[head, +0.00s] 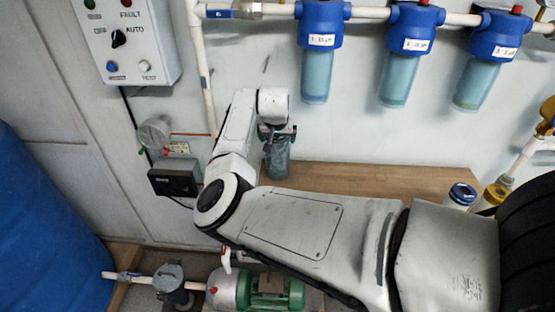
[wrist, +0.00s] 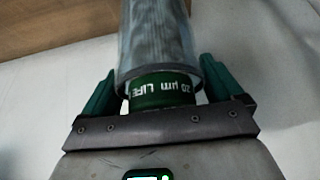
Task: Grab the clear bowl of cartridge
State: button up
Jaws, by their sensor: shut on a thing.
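My gripper (head: 277,132) hangs in front of the pale wall in the head view, pointing down. It is shut on the clear bowl (head: 277,160), a greyish see-through cylinder below it. In the wrist view the clear bowl (wrist: 157,35) reaches away between my gripper's green fingers (wrist: 160,85), one on each side. A ribbed, pale cartridge shows inside the bowl. A green band with white lettering, "20 µm LIFE", sits at the near end. In the head view the bowl's lower end is close to the wooden ledge; contact cannot be told.
A wooden ledge (head: 350,181) runs along the wall. Blue-capped filter housings (head: 320,50) hang above it at the right. A control box (head: 125,40) is at upper left, a blue tank (head: 40,220) at left. A green pump (head: 275,292) stands below my arm. A blue-lidded jar (head: 462,194) stands right.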

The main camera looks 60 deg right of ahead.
jog(key=shift+r, duration=0.1)
jog(key=shift+c, duration=0.6)
jog(key=shift+r, duration=0.1)
